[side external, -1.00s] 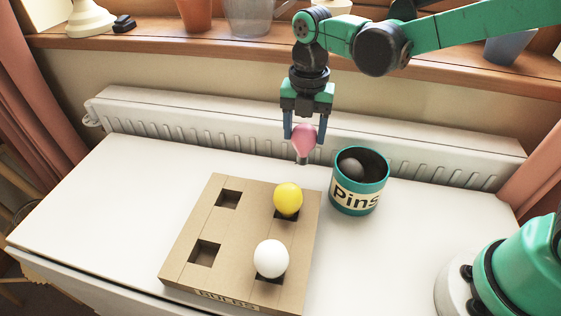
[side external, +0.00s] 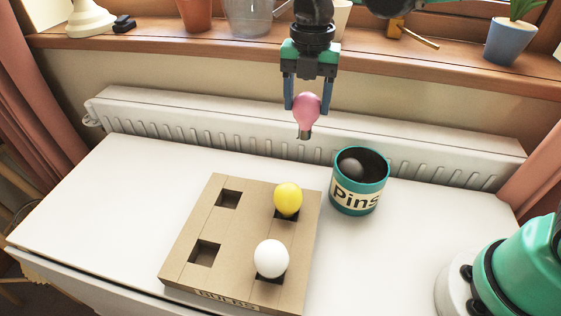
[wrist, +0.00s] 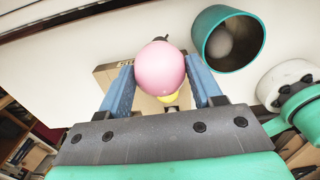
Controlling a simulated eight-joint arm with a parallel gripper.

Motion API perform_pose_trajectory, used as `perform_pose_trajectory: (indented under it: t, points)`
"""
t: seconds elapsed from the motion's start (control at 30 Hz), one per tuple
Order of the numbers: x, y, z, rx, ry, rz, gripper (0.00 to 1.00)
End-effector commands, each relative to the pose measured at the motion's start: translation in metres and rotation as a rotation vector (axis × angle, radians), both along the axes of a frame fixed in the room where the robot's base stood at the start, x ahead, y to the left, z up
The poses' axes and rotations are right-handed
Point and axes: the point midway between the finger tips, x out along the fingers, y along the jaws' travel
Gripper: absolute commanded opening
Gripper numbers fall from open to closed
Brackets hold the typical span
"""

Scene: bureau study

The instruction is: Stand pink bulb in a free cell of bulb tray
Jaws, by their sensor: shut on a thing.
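The pink bulb (side external: 306,110) is held in my gripper (side external: 308,106), which is shut on its round glass. Its base points down, and it hangs in the air above the back of the white table. It also shows between the fingers in the wrist view (wrist: 160,69). The brown cardboard bulb tray (side external: 237,235) lies on the table, in front of and below the bulb. A yellow bulb (side external: 288,197) stands in its back right cell and a white bulb (side external: 271,258) in its front right cell. The back left cell (side external: 229,199) and front left cell (side external: 205,252) are empty.
A teal tin labelled Pins (side external: 359,183) stands right of the tray, with a grey round thing (side external: 351,168) inside. A white radiator (side external: 200,128) and a wooden sill (side external: 170,48) with pots lie behind. The table left of the tray is clear.

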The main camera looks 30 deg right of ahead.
Motion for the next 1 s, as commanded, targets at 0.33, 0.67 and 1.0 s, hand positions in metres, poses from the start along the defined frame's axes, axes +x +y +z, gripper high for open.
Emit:
perform_pose_trajectory:
  t: [0.33,0.67,1.0]
  points:
    - [0.002,0.008,0.001,0.000,0.000,0.016,0.21]
    - [0.006,0.115,0.004,0.000,0.000,0.206,0.21]
    - [0.000,0.150,-0.004,0.001,-0.001,0.264,0.21]
